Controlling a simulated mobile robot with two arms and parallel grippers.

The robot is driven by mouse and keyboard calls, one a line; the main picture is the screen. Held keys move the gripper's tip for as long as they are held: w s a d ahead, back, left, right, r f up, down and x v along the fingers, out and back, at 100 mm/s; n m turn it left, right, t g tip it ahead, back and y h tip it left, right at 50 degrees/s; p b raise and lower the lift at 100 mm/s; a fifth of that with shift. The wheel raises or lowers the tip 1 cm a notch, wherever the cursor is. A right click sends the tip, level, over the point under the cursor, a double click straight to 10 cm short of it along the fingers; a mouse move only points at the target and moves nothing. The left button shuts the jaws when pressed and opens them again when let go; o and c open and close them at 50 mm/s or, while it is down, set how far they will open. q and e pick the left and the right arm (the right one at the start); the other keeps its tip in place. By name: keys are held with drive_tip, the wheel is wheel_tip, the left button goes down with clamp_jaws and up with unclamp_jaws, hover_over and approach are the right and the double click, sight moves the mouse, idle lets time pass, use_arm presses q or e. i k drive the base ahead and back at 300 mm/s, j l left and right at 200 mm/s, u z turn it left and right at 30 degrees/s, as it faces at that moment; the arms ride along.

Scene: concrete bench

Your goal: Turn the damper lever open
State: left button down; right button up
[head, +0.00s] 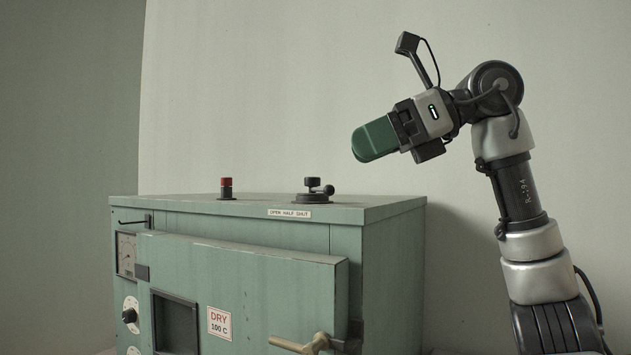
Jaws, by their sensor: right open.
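The damper lever (316,188) is a small black lever with a round knob on a dark round base, on top of a pale green oven (400,250). A label (290,214) in front of it reads OPEN HALF SHUT. Which mark the lever points to is hard to tell. My right gripper (366,144), with green fingers, is above the lever and a little to its right, clear of it. It is open and empty, though the fingers overlap in this view. My left gripper is not in view.
A red-topped black knob (227,188) stands on the oven top, left of the lever. The oven door (255,285) stands out from the front, with a brass-coloured handle (305,343). A plain wall is behind.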

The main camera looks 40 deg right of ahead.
sight(313, 183)
drive_tip(key=i+l, duration=0.7)
drive_tip(key=l, duration=0.2)
